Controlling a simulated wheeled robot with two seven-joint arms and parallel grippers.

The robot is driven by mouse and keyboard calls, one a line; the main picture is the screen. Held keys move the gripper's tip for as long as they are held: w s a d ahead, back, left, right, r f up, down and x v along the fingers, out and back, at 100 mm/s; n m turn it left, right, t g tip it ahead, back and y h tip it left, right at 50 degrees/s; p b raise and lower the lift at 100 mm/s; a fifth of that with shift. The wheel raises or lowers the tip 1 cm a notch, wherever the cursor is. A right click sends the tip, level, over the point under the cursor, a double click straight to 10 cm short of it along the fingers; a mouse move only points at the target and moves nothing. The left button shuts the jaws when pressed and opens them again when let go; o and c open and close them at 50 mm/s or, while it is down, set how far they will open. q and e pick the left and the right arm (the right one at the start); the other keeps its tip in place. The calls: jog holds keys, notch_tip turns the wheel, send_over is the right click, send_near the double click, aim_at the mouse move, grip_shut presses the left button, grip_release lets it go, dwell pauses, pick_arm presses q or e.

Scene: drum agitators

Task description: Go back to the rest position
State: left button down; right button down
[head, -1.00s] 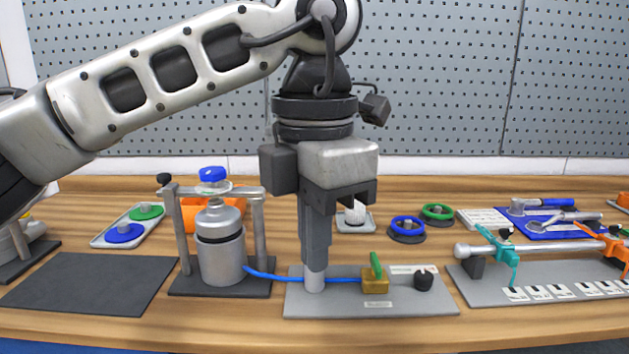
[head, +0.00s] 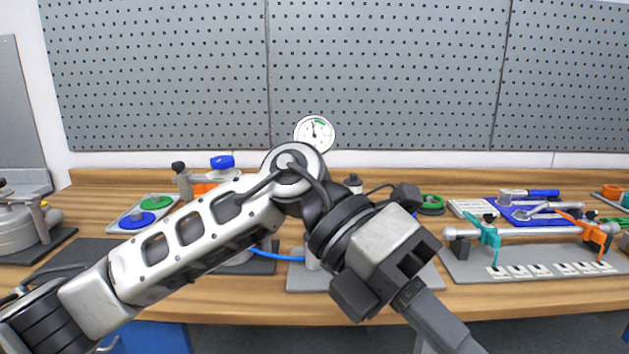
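My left gripper (head: 440,325) reaches in front of the bench, its fingers pointing down and right past the front edge. The fingers overlap from this side, so their opening does not show; no object is visible at them. My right gripper is not in view. A round white gauge (head: 315,132) stands above my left wrist against the pegboard.
A tray (head: 128,219) with blue and green discs lies at left, beside a grey pot (head: 18,228). At right are a rod rack (head: 535,262) with teal and orange clamps and a blue tool mat (head: 525,213). Pegboard (head: 390,75) closes the back.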

pick_arm(q)
jog(key=w+a+r+n+t+h, duration=0.1)
jog(key=w+r+n+t+h, duration=0.15)
jog(key=n+h, duration=0.45)
jog(key=w+a+r+n+t+h, duration=0.1)
jog(key=w+n+h, duration=0.3)
jog(key=h, duration=0.5)
jog(key=w+a+f+n+t+y, duration=0.4)
jog(key=a+f+n+t+y, duration=0.3)
jog(key=n+t, duration=0.6)
jog(key=w+a+f+n+t+y, duration=0.4)
jog(key=f+n+t+y, duration=0.2)
jog(key=f+n+t, duration=0.7)
jog(key=s+a+f+n+g+y, duration=0.4)
jog(key=s+f, duration=0.3)
jog(key=f, duration=0.4)
jog(key=s+a+f+n+g+y, duration=0.4)
jog(key=s+a+f+n+g, duration=0.2)
jog(key=f, duration=0.4)
jog(key=shift+s+a+f+y, duration=0.4)
jog(key=shift+s+a, duration=0.2)
jog(key=shift+a, duration=0.2)
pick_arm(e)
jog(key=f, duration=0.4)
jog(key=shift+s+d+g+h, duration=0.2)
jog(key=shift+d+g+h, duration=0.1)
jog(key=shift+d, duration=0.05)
